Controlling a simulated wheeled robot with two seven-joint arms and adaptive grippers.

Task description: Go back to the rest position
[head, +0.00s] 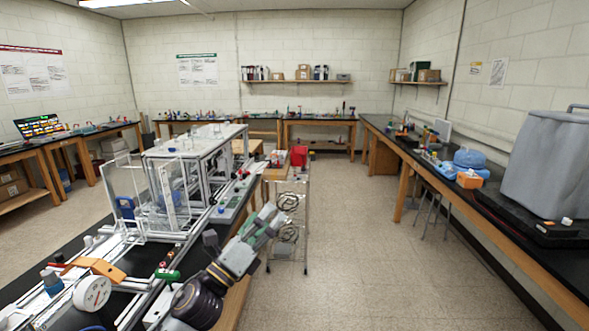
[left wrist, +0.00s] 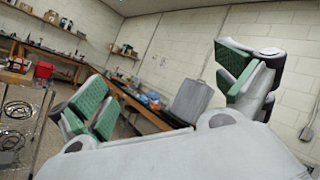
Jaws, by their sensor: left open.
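My left gripper (head: 268,222) is in the head view, right of the bench with the extrusion frame, near a wire rack. In the left wrist view its green-padded fingers are spread wide apart, with nothing between them (left wrist: 165,97). The extrusion frame (head: 196,140), silver with clear panels, stands on the black bench to the left of my gripper. A clear panel door (head: 158,203) stands at its front. My gripper appears apart from the frame. My right gripper is in neither view.
A wire rack (head: 290,222) with coiled cables stands beside and partly behind my gripper; a red bin (head: 299,156) is beyond it. A gauge (head: 92,294) and an orange bracket (head: 97,269) are on the near bench. A long bench (head: 470,200) runs along the right wall.

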